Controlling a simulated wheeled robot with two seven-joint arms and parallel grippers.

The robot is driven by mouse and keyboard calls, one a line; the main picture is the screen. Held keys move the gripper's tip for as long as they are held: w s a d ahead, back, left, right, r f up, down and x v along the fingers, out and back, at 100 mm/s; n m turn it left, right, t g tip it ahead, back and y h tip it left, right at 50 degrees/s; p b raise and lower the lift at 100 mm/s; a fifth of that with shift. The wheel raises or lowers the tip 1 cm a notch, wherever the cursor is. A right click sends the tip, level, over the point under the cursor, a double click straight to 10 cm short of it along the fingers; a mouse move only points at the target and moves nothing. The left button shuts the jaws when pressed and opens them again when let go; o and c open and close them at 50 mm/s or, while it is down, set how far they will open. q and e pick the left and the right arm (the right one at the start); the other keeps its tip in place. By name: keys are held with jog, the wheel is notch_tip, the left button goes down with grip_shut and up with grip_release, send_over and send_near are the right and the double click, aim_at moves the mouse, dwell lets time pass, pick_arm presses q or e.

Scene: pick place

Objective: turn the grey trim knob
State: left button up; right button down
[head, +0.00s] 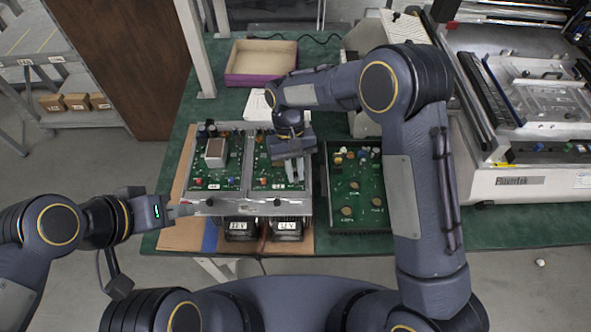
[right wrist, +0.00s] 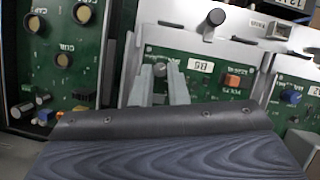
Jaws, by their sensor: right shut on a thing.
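The grey trim knob (right wrist: 159,67) stands on a green circuit board in the right wrist view, between the two pale fingers of my right gripper (right wrist: 160,80). The fingers are shut on it, one on each side. In the head view my right gripper (head: 294,171) reaches down onto the right half of the twin-board unit (head: 249,206), and the knob is hidden there. My left gripper (head: 181,210) is at the front left corner of that unit; its jaw opening cannot be made out.
In the right wrist view an orange part (right wrist: 237,80) and a blue knob (right wrist: 291,96) sit to the right, and a dark knob (right wrist: 216,17) is on the metal edge. A dark board tray (head: 358,225) lies right of the unit. A shallow box (head: 261,79) stands behind.

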dwell(0.4)
jog(key=c, duration=1.4)
grip_release()
jog(key=b+v, duration=0.1)
jog(key=v, duration=0.6)
jog(key=shift+r, duration=0.4)
jog(key=shift+w, duration=0.1)
